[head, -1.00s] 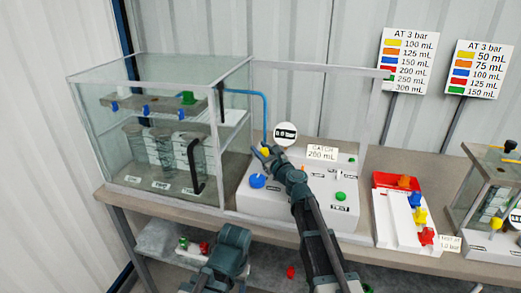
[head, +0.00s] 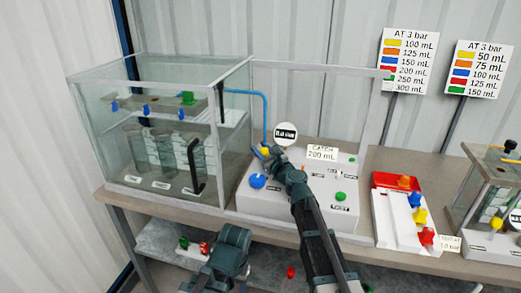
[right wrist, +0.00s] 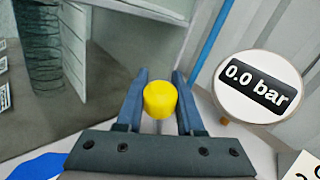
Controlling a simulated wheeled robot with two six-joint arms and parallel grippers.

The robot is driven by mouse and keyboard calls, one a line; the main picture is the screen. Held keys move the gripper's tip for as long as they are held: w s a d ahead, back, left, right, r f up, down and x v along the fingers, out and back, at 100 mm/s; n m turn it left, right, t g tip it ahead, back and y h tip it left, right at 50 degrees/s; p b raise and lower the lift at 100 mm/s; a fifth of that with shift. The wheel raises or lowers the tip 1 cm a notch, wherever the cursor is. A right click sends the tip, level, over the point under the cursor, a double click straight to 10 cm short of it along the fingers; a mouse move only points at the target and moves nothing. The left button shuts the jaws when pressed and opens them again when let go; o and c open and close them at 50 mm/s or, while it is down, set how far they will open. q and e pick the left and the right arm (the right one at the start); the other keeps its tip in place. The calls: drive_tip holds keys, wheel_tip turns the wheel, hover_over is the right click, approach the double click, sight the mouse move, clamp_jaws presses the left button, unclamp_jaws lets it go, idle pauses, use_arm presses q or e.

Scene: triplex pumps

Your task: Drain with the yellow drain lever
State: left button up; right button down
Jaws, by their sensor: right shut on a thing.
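The yellow drain lever (head: 265,150) stands at the back left of the white control panel (head: 250,200). In the right wrist view its round yellow top (right wrist: 160,100) sits between the two fingers. My right gripper (head: 267,154) is shut on it. The round gauge (right wrist: 258,86) beside it reads 0.0 bar. A sign on the panel (head: 322,152) reads CATCH 200 mL. The glass tank (head: 140,75) at left holds several clear vessels (head: 160,155). Liquid in them cannot be made out. Part of my left arm shows at bottom; its fingers are not visible.
A blue knob (head: 257,181) and a green button (head: 340,197) are on the panel near my right arm. A tray with coloured knobs (head: 385,205) stands to the right. A clear frame rises behind the panel. Two charts (head: 408,60) hang behind.

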drive_tip(key=shift+w+r+m+g+p, duration=0.3)
drive_tip(key=shift+w+g+p, duration=0.1)
drive_tip(key=shift+p, duration=0.6)
drive_tip(key=p, duration=0.1)
drive_tip(key=w+m+g+p, duration=0.1)
drive_tip(key=p, duration=0.1)
drive_tip(key=shift+w+d+f+g+h, duration=0.1)
drive_tip(key=shift+w+d+g+h, duration=0.2)
drive_tip(key=shift+h, duration=0.1)
drive_tip(key=shift+w+d+f+m+g+p, duration=0.2)
drive_tip(key=shift+w+m+g+p, duration=0.15)
drive_tip(key=shift+m+g+p, duration=0.3)
drive_tip(key=shift+w+f+p, duration=0.15)
drive_tip(key=shift+f+p, duration=0.15)
drive_tip(key=shift+p, duration=0.05)
drive_tip(key=shift+m, duration=0.25)
drive_tip(key=c, duration=0.5)
unclamp_jaws()
drive_tip(key=shift+c, duration=0.2)
